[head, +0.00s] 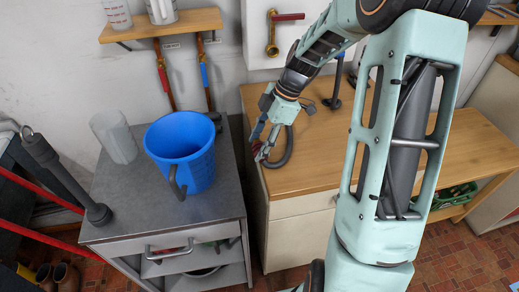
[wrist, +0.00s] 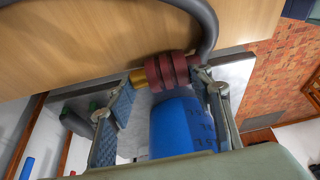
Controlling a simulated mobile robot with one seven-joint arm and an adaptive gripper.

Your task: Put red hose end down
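The red hose end (wrist: 172,72) has dark red rings and a brass tip (wrist: 138,77), and lies crosswise between my two fingertips in the wrist view. My gripper (wrist: 168,84) appears shut on it, one finger at the brass side and one at the hose side. The grey hose (wrist: 208,22) curves away from it. In the head view my gripper (head: 262,147) is low at the left edge of the wooden worktop (head: 330,150), with the grey hose (head: 285,150) looped beside it. The hose end is mostly hidden there.
A blue bucket (head: 184,145) and a translucent jug (head: 115,137) stand on the grey cabinet (head: 125,190) left of my gripper. A narrow gap separates cabinet and worktop. A brass tap (head: 272,38) is on the wall behind. The worktop front is clear.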

